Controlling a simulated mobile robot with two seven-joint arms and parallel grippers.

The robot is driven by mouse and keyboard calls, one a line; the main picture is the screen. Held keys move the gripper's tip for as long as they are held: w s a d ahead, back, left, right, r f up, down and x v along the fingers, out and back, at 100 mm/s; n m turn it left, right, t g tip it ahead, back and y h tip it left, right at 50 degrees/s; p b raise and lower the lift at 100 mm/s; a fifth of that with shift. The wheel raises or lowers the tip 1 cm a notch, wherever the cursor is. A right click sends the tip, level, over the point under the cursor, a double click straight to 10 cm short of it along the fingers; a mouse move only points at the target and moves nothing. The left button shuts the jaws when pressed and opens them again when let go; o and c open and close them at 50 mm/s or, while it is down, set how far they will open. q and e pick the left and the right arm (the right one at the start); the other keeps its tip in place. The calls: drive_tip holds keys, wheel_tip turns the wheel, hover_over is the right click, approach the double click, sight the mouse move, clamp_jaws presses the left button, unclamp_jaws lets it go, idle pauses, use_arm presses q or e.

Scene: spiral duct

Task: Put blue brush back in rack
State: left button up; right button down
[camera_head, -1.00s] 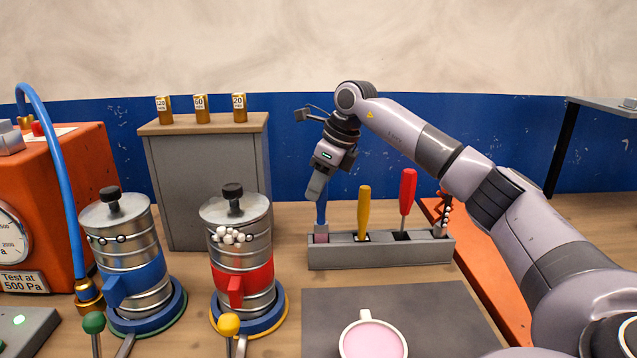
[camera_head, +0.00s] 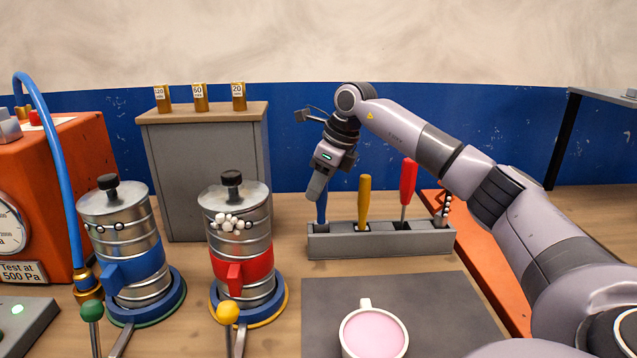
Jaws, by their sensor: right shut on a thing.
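The blue brush (camera_head: 321,209) stands upright at the leftmost slot of the grey rack (camera_head: 380,243), its lower end down in the slot. My right gripper (camera_head: 317,187) points down over that slot and is shut on the top of the blue brush handle. The fingers hide the upper part of the handle. A yellow-handled tool (camera_head: 365,203) and a red-handled tool (camera_head: 408,188) stand in the rack to the right of it. My left gripper is not in view.
Two metal canisters, one with a blue band (camera_head: 135,272) and one with a red band (camera_head: 243,266), stand left of the rack. A grey cabinet (camera_head: 206,185) is behind them. A pink-filled cup (camera_head: 373,335) sits on a dark mat (camera_head: 450,305) in front. An orange strip (camera_head: 490,270) lies at right.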

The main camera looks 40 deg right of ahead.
drive_tip(key=shift+f+b, duration=0.35)
drive_tip(key=shift+f, duration=0.4)
drive_tip(key=c, duration=0.8)
unclamp_jaws()
drive_tip(key=shift+o, duration=0.2)
drive_tip(key=v, duration=0.7)
